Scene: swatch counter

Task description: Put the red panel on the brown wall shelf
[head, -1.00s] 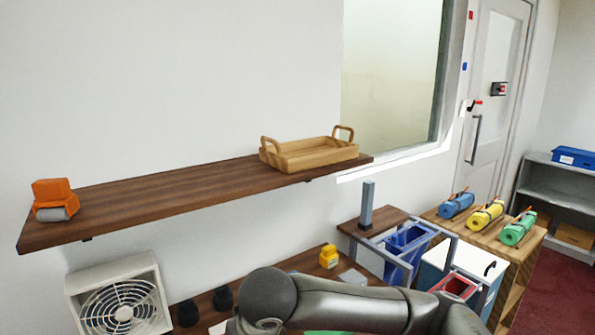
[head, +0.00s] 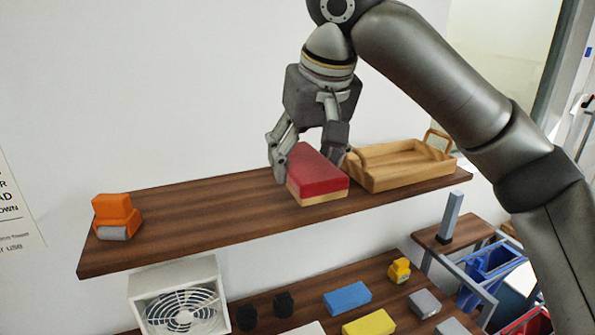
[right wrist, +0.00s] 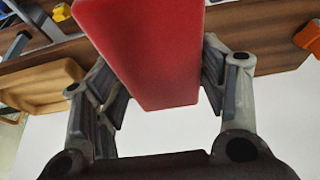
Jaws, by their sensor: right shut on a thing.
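The red panel (head: 318,178) is a block with a red top and a pale tan lower layer. My right gripper (head: 308,160) is shut on it from above, with a finger on either side. In the head view the panel is over the brown wall shelf (head: 215,205), just left of the wooden tray. I cannot tell whether its underside touches the shelf. In the right wrist view the red panel (right wrist: 145,55) lies between the two fingers, with the shelf (right wrist: 250,35) behind it. My left gripper is not in view.
On the shelf, a wooden tray (head: 405,180) stands close right of the panel and an orange tape dispenser (head: 115,217) at the left end. The shelf between dispenser and panel is clear. Below are a fan (head: 180,300) and a counter with blue (head: 347,298) and yellow (head: 368,324) blocks.

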